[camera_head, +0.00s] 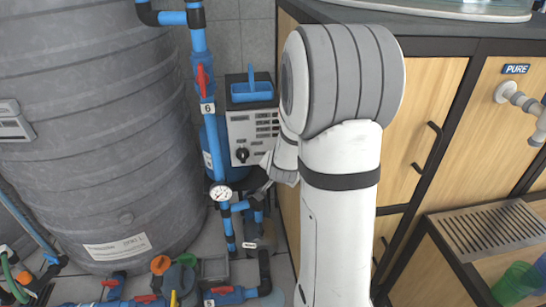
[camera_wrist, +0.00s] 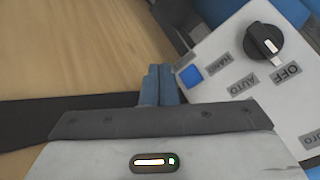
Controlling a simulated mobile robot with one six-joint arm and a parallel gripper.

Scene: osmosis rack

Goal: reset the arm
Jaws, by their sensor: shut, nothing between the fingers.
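My arm reaches down in the middle of the head view, with its wrist beside the control box (camera_head: 250,135). My gripper (camera_wrist: 158,72) shows in the wrist view as two blue-grey fingers pressed together, with nothing between them. Its fingertips are beside the blue square button (camera_wrist: 189,77) on the white control panel (camera_wrist: 225,50); I cannot tell if they touch it. The black rotary knob (camera_wrist: 264,42) is to the upper right, clear of the fingers. Its white mark points towards the OFF label (camera_wrist: 286,72). In the head view the fingertips are hard to make out.
A large grey tank (camera_head: 95,130) stands at the left. A blue pipe with a red valve handle (camera_head: 203,82) and a gauge (camera_head: 221,193) runs between tank and box. Wooden cabinets (camera_head: 415,110) stand close on the right, with a metal drip grate (camera_head: 490,230).

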